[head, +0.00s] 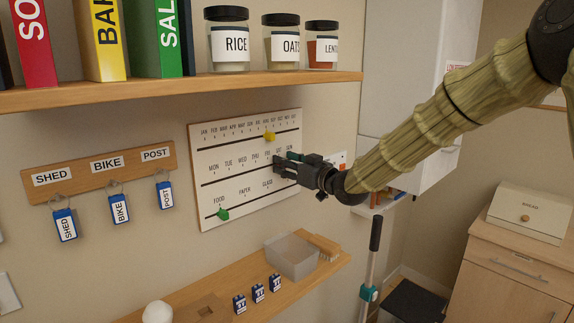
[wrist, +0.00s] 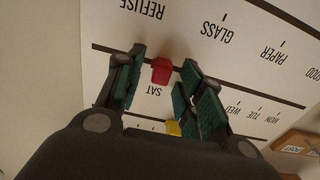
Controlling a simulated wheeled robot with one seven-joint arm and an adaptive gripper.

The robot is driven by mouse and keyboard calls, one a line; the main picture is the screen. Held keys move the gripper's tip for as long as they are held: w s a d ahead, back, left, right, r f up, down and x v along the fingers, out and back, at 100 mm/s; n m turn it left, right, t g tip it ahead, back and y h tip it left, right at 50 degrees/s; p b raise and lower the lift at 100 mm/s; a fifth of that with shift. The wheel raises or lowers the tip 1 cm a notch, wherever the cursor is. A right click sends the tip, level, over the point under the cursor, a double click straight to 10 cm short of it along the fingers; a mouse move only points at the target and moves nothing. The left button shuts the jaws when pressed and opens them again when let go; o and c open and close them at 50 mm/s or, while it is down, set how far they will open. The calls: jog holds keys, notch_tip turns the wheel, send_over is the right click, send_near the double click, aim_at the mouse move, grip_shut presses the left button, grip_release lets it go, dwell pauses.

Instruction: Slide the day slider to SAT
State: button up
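The white wall board (head: 235,190) has a month row, a day row and a waste row, each with a dark groove. The red day slider (wrist: 161,70) sits on the day groove in the wrist view, directly beside the SAT label (wrist: 156,90), which appears upside down. My gripper (head: 285,163) is at the right part of the day row in the head view, hiding the slider there. In the wrist view my gripper (wrist: 162,78) is open, with one finger on each side of the red slider and a small gap visible on both sides.
A yellow slider (head: 269,136) is on the month row and a green slider (head: 223,214) is at FOOD. A shelf with jars (head: 230,82) runs above the board. A lower shelf (head: 190,312) holds a grey bin (head: 290,258). Key tags hang at left.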

jog(key=v, duration=1.2)
jog(key=shift+f, duration=0.1)
